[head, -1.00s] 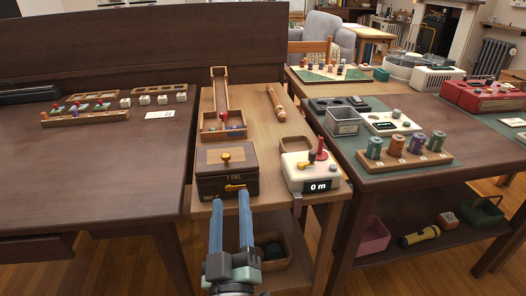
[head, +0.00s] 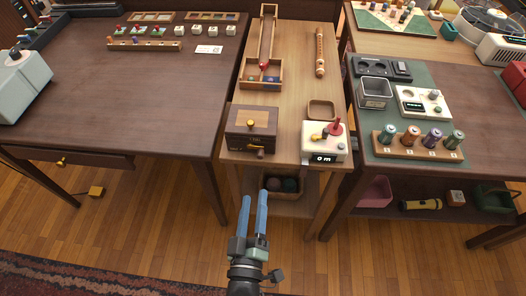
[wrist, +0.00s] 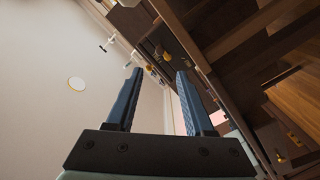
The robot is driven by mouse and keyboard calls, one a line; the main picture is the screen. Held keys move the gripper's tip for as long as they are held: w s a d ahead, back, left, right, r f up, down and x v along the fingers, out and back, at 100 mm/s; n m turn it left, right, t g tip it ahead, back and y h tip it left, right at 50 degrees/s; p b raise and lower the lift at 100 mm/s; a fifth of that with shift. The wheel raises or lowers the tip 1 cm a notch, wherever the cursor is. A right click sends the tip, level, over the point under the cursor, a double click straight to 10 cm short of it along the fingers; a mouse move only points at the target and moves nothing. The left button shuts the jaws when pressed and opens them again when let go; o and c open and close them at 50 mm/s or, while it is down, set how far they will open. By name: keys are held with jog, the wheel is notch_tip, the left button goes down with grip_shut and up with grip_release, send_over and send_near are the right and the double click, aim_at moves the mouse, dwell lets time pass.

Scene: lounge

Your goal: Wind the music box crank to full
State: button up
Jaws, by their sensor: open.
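The music box is most likely the dark brown box (head: 251,130) at the front left of the narrow light-wood table in the head view. The dial marks are too small to read. My gripper (head: 255,196) is open and empty, below and in front of the box, apart from the crank. In the wrist view my gripper (wrist: 157,74) shows both blue fingers spread with nothing between them. The view there is tilted, and I cannot surely pick out the crank.
A white device (head: 324,143) with a red knob and a "0 m" display stands right of the box. A wooden tray with a ramp (head: 262,77) lies behind it. A lower shelf bin (head: 283,187) sits under the tabletop. The floor in front is clear.

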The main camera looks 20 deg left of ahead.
aim_at(259, 158)
jog(key=x, duration=1.2)
jog(key=shift+b, duration=0.35)
grip_shut()
